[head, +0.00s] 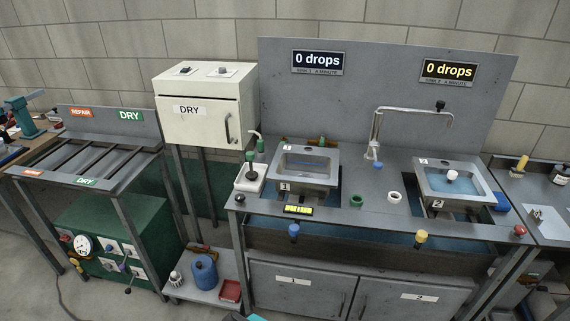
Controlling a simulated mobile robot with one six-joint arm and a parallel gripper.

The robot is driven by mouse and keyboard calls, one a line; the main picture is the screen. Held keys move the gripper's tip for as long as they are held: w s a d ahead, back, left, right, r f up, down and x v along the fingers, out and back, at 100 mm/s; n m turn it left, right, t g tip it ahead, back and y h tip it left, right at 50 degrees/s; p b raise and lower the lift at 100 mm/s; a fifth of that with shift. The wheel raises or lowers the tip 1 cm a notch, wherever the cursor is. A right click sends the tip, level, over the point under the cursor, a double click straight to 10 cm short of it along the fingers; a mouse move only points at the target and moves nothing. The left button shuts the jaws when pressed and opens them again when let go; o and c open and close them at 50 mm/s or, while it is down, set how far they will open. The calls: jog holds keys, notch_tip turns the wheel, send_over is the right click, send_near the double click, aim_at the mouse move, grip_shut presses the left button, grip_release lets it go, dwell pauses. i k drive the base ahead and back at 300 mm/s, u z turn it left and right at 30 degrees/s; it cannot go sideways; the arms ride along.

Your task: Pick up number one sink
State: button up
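The number one sink (330,178) is a grey metal basin in the left half of the wash bench. The number two sink (486,194) sits in the right half of the bench, with a tag (437,204) reading 2. It holds blue water, and a white object (452,175) is in it. My gripper is not in view, and nothing is seen touching either sink.
A tap (377,130) arches between the sinks, its spout toward the right. A green ring (356,200) and a white ring (394,197) lie on the deck. A white tray (243,184) stands left of sink one. A slatted rack (90,160) and a DRY cabinet (200,122) are left.

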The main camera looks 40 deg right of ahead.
aim_at(294, 170)
jog(key=u, duration=0.45)
jog(key=i, duration=1.5)
jog(key=u, duration=0.1)
